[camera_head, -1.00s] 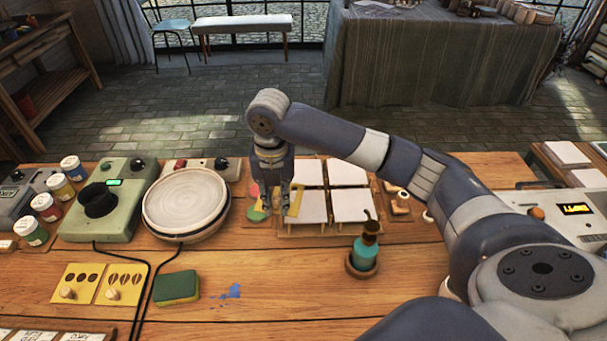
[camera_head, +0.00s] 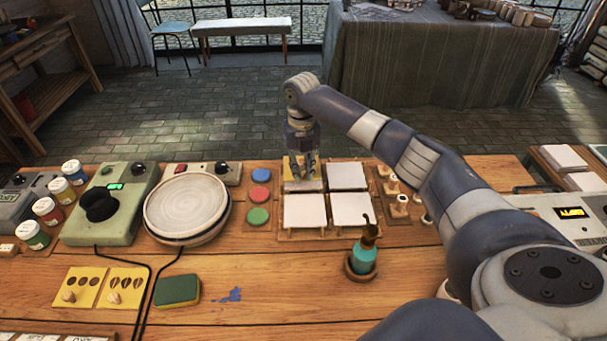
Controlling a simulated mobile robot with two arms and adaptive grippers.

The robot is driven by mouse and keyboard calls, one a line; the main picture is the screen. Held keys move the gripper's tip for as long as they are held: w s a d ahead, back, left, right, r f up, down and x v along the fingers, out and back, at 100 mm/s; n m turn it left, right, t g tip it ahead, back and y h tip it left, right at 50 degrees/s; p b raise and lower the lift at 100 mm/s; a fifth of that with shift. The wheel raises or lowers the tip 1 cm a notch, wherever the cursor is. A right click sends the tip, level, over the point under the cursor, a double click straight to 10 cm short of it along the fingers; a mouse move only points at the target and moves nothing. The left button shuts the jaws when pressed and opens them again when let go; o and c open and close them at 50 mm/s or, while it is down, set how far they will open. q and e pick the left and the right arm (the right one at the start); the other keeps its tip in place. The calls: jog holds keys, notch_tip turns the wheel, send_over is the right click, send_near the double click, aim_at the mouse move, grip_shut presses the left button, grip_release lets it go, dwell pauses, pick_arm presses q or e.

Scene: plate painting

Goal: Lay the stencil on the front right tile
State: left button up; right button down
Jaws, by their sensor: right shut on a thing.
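Four square white tiles sit in a wooden rack (camera_head: 284,232): front right tile (camera_head: 352,210), front left tile (camera_head: 305,212), back right tile (camera_head: 347,177) and back left tile (camera_head: 303,187). My right gripper (camera_head: 302,176) is over the back left tile, pointing down, shut on the yellow stencil (camera_head: 289,170). The stencil is mostly hidden behind the fingers; I cannot tell how high it is above that tile. The front right tile looks bare. My left gripper is not in view.
A teal bottle (camera_head: 363,256) stands in a holder just before the front right tile. Red, blue and green pads (camera_head: 257,215) lie left of the rack, beside a round turntable (camera_head: 187,205). Small stampers (camera_head: 398,203) stand right of it. Two other yellow stencils (camera_head: 122,289) lie at front left.

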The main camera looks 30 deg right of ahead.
aim_at(304, 175)
jog(key=shift+w+d+f, duration=0.1)
jog(key=shift+w+d, duration=0.15)
jog(key=shift+d, duration=0.2)
notch_tip(304, 175, down, 3)
jog(key=shift+r+p, duration=0.15)
jog(key=shift+p, duration=0.25)
jog(key=shift+f, duration=0.35)
jog(key=shift+f, duration=0.2)
jog(key=c, duration=1.5)
grip_release()
